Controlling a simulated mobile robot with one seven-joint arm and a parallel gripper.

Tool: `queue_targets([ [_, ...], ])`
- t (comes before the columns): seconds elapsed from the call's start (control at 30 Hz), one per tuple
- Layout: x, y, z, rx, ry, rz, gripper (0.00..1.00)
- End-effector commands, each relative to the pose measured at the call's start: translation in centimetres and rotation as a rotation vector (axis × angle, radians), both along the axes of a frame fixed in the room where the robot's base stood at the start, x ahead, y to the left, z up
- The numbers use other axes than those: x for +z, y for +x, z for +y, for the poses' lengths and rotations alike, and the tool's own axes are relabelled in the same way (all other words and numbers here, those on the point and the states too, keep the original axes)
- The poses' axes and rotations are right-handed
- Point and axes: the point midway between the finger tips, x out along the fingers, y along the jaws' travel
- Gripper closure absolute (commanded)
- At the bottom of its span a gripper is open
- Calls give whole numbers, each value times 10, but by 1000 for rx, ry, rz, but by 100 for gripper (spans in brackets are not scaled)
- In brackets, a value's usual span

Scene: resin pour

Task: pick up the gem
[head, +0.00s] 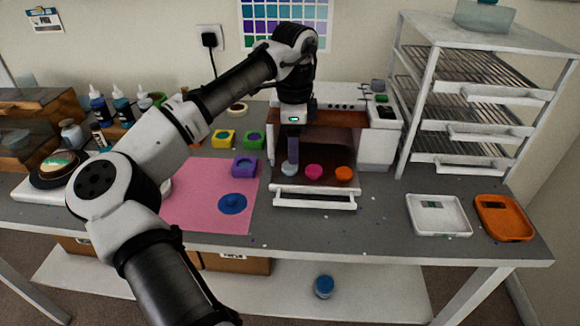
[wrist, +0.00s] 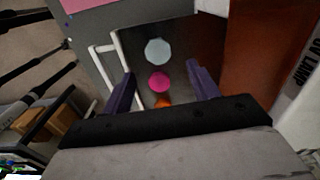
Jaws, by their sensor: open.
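Three round gem-like pieces lie in a row on a dark surface at the open front of the white machine. They are a pale blue one (head: 290,170), a pink one (head: 314,172) and an orange one (head: 344,174). I cannot tell which is the gem. My gripper (head: 293,156) points down above the row, close to the pale blue piece in the head view. In the wrist view its purple fingers are apart, with the pink piece (wrist: 158,82) showing between them. The pale blue piece (wrist: 157,51) shows farther out, and the orange piece (wrist: 163,102) is partly hidden by my gripper.
The white machine (head: 378,145) rises close behind my gripper, and its white front handle (head: 314,205) sticks out. Purple (head: 245,166), yellow and green molds stand left. A pink mat (head: 190,205) lies left. A wire rack (head: 480,100) and white (head: 438,230) and orange trays (head: 503,235) are right.

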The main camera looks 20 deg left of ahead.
Motion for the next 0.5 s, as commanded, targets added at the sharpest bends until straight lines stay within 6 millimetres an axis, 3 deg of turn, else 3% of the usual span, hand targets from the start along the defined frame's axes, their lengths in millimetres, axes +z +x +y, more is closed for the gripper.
queue_targets([
  [0.5,-52,-4,8,1,1,-1,40],
])
